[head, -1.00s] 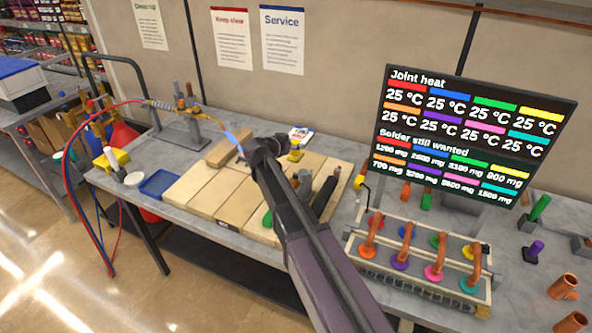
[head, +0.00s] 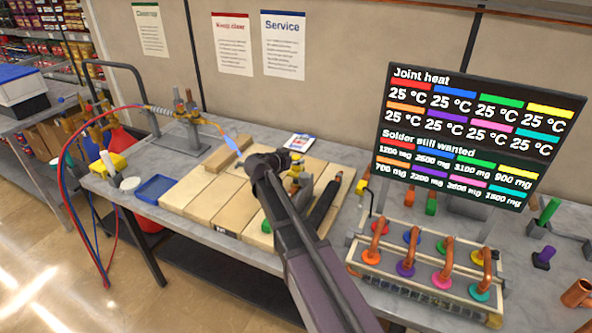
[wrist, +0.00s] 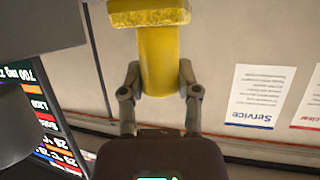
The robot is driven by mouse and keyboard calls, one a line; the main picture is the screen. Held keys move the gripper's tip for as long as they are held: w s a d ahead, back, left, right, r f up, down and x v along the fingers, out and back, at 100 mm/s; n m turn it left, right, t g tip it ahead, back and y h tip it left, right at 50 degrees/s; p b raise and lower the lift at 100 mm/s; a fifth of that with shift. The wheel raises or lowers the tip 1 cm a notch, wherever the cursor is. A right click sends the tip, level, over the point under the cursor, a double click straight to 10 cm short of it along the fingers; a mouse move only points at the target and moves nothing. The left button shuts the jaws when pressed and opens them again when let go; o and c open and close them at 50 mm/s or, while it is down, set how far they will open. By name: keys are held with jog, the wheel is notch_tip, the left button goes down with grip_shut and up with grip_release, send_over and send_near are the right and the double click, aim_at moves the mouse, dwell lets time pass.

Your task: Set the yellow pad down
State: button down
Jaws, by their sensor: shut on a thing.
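The yellow pad (wrist: 150,17) has a wide, rough-looking flat end and a smooth yellow stem. In the wrist view my gripper (wrist: 160,78) is shut on the stem, one finger on each side, with the wide end beyond the fingertips. In the head view my gripper (head: 276,161) is over the back right part of the wooden boards. A small patch of the yellow pad (head: 296,161) shows just right of it. The arm hides part of the boards, and I cannot tell whether the pad touches anything.
The wooden boards (head: 205,197) lie on the grey bench. A torch (head: 205,115) with a blue flame stands behind them. A blue tray (head: 155,187) and a yellow block (head: 108,166) are at left. A pipe rack (head: 420,285) and a screen (head: 475,135) are at right.

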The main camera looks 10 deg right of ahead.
aim_at(293, 169)
jog(key=shift+f+b, duration=1.85)
jog(key=shift+f, duration=0.05)
jog(key=shift+f, duration=0.15)
jog(key=shift+c, duration=1.6)
grip_release()
jog(key=shift+r, duration=0.2)
jog(key=shift+s+a+r, duration=0.1)
jog(key=shift+s+a, duration=0.05)
jog(key=p+v, duration=0.4)
jog(key=v, duration=0.7)
jog(key=shift+s+a+p, duration=0.2)
jog(key=shift+a+p, duration=0.05)
jog(key=shift+p, duration=0.05)
jog(key=shift+r, duration=0.1)
